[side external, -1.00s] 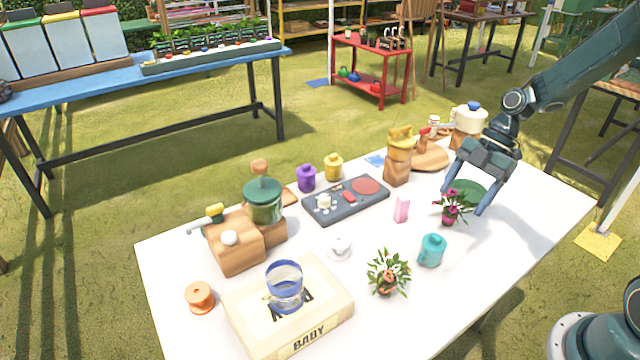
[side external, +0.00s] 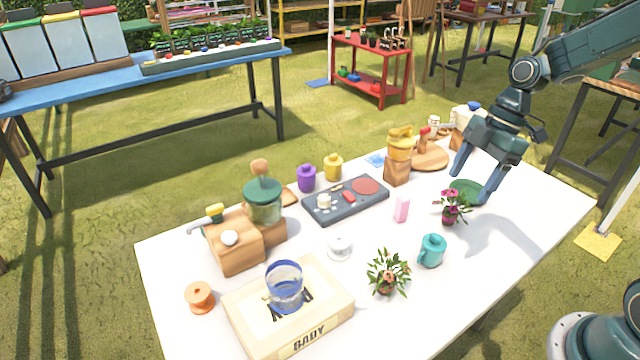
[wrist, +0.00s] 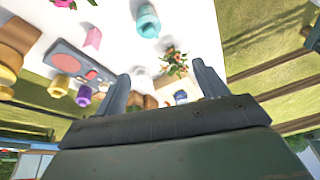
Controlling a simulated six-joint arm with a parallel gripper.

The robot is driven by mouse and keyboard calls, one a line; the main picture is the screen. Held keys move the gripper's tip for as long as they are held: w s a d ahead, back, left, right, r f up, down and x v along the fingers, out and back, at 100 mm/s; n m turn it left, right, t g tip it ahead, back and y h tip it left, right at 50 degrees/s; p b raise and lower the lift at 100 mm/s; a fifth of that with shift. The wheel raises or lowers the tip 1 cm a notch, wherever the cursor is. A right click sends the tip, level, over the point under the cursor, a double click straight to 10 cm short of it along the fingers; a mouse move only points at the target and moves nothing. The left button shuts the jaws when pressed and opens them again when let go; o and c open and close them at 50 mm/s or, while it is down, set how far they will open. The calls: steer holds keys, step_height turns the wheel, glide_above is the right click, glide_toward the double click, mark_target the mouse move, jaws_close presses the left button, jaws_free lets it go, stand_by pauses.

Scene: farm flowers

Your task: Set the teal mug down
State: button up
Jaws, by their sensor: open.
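The teal mug (side external: 432,251) stands upright on the white table (side external: 510,235), between the two potted flowers. It also shows near the top of the wrist view (wrist: 147,20). My gripper (side external: 470,190) is open and empty over the right part of the table, behind the purple-flowered pot (side external: 451,207), apart from the mug. In the wrist view its two fingers (wrist: 163,82) are spread with nothing held between them. A dark green round thing (side external: 466,190) lies behind and partly under the fingers.
A leafy flower pot (side external: 387,273) stands left of the mug, and a pink block (side external: 402,208) behind it. The table's front right is clear.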

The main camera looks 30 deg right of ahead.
steer(key=s+a+r+m+t+h, duration=0.2)
steer(key=s+a+r+m, duration=0.1)
steer(key=s+r+m, duration=0.3)
steer(key=s+a+r+m+t+h, duration=0.2)
steer(key=s+r+m, duration=0.3)
steer(key=s+m, duration=0.3)
steer(key=shift+s+a+r+t, duration=0.4)
steer(key=shift+s+a+t, duration=0.1)
steer(key=shift+s, duration=0.65)
